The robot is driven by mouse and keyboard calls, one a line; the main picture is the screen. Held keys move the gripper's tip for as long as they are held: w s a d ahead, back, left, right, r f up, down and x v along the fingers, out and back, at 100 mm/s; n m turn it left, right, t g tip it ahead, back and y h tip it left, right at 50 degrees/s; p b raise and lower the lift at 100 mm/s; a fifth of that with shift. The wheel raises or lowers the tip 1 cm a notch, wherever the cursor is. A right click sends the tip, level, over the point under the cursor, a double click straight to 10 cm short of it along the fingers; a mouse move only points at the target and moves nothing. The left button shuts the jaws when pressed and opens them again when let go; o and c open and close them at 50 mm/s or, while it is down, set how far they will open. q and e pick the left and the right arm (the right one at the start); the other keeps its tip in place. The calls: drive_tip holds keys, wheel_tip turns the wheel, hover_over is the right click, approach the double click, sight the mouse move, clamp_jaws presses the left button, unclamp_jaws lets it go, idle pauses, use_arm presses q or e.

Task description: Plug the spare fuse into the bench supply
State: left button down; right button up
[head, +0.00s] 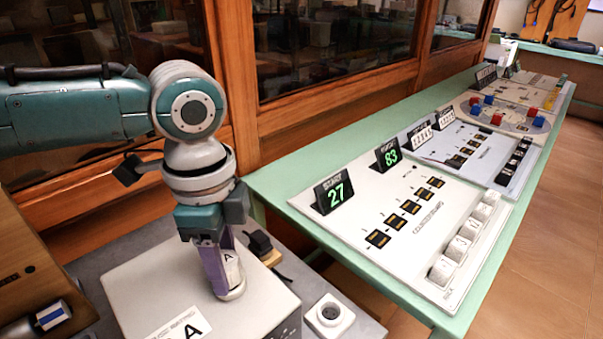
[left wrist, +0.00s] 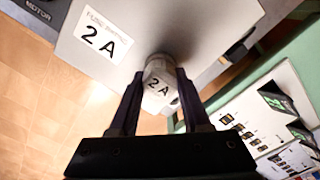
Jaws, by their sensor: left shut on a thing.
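My left gripper (head: 222,268) points down over the pale box of the bench supply (head: 130,282), with its purple fingers shut on a white fuse (head: 236,277). The fuse is upright, with its lower end at the top of the box; I cannot tell whether it is seated in a socket. In the left wrist view, the fuse (left wrist: 158,88) shows a "2 A" label between the fingers (left wrist: 160,78). The box (left wrist: 190,25) carries a matching "2 A" label. My right gripper is not in view.
A white round-holed socket block (head: 329,315) stands right of the box. A black plug-like piece (head: 258,243) sits behind it. A wooden panel (head: 25,265) is at the left. A green table (head: 290,205) with exhibit boards runs along the right, beside wood-framed windows.

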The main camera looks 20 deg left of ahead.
use_arm(q)
drive_tip(key=shift+f, duration=0.25)
unclamp_jaws()
idle(0.6)
drive_tip(key=shift+r+p, duration=3.5)
drive_tip(key=shift+p, duration=0.35)
